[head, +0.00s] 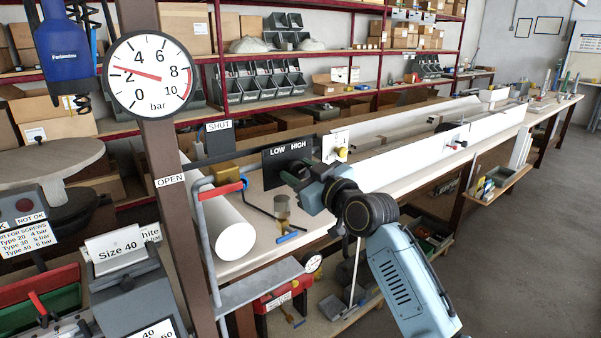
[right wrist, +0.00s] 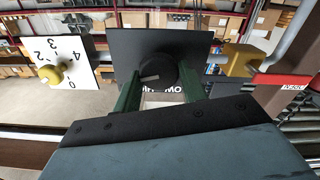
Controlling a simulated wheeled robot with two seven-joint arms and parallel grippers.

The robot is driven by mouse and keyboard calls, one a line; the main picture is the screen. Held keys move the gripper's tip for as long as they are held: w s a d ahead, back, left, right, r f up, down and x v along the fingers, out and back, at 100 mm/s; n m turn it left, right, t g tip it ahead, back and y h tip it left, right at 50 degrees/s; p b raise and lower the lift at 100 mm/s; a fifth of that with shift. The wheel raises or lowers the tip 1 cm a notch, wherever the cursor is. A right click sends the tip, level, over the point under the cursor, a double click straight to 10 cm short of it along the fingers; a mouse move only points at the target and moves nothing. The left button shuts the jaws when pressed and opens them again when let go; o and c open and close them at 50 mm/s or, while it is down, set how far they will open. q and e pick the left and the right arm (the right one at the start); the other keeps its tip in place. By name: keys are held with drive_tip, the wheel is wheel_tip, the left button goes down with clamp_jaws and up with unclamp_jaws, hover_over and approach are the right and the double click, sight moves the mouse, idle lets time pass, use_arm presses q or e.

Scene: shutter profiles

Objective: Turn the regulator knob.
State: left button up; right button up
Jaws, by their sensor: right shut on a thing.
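The regulator knob (right wrist: 157,68) is round and black with a pale pointer line, on a dark panel (right wrist: 125,42). The panel (head: 273,170), marked LOW and HIGH, shows in the head view; there my gripper hides the knob. My right gripper (right wrist: 158,80) has its green fingers on either side of the knob, shut on it. In the head view my right gripper (head: 294,180) reaches the panel from the right. The pressure gauge (head: 150,95) at upper left has its red needle near 2 bar. My left gripper is not in view.
A post (head: 180,225) with a red-handled lever (head: 222,190) and SHUT and OPEN labels stands left of the panel. A numbered white dial plate with a yellow knob (right wrist: 53,74) is beside the panel. A white roll (head: 230,230) lies on the bench below.

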drive_tip(key=m+p, duration=0.3)
drive_tip(key=m, duration=0.1)
drive_tip(key=shift+d+r, duration=0.1)
drive_tip(key=shift+r, duration=0.05)
drive_tip(key=m+p, duration=0.3)
drive_tip(key=m, duration=0.2)
drive_tip(key=shift+w+m, duration=0.1)
drive_tip(key=shift+m, duration=0.2)
drive_tip(key=m+p, duration=0.2)
drive_tip(key=m, duration=0.3)
drive_tip(key=shift+d+p, duration=0.15)
drive_tip(key=shift+p, duration=0.15)
drive_tip(key=m, duration=0.2)
drive_tip(key=m+p, duration=0.1)
drive_tip(key=m, duration=0.1)
drive_tip(key=m+p, duration=0.1)
drive_tip(key=m, duration=0.1)
drive_tip(key=shift+f, duration=0.35)
drive_tip(key=o, duration=0.9)
drive_tip(key=shift+o, duration=0.2)
